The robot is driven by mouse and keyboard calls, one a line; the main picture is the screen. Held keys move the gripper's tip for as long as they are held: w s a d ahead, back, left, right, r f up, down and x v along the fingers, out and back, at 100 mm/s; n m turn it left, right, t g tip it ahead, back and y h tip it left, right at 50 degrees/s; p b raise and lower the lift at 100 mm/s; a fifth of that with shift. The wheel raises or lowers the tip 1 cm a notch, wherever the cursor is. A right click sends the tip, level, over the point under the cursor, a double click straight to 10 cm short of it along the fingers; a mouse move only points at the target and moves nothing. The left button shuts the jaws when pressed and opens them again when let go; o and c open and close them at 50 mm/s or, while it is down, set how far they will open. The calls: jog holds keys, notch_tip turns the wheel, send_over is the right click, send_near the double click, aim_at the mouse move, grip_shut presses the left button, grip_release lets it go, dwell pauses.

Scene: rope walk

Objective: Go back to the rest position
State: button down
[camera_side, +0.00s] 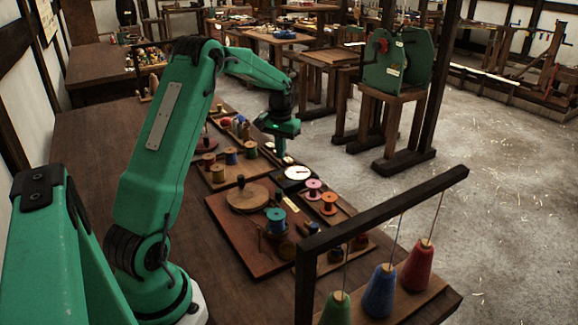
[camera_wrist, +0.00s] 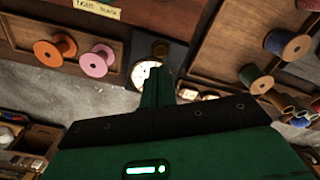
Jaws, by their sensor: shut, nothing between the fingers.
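My gripper (camera_side: 284,158) hangs at the end of my green arm, above the far part of the wooden table (camera_side: 95,150), over the boards with spools. In the wrist view my gripper (camera_wrist: 159,75) shows as a narrow green pair of fingers closed together, with nothing visible between them. A white round dial (camera_side: 298,173) lies just below and to the right of it in the side view. The dial (camera_wrist: 141,72) is partly hidden behind the fingers in the wrist view.
A dark wooden rack (camera_side: 390,212) with red, blue and green thread cones stands at the near right. Floor (camera_side: 490,200) lies clear beyond the table.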

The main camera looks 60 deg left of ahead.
jog(key=shift+r, duration=0.1)
jog(key=s+d+r+m+t, duration=0.1)
jog(key=s+d+r, duration=0.2)
jog(key=d+r, duration=0.45)
jog(key=s+d+r+m+t, duration=0.1)
jog(key=s+d+r+m, duration=0.15)
jog(key=d+r, duration=0.5)
jog(key=s+d+f+m+t, duration=0.1)
jog(key=s+d+m+t, duration=0.1)
jog(key=s+d, duration=1.2)
jog(key=s+t, duration=0.1)
jog(key=s, duration=0.1)
jog(key=shift+s+t, duration=0.3)
jog(key=shift+s, duration=0.1)
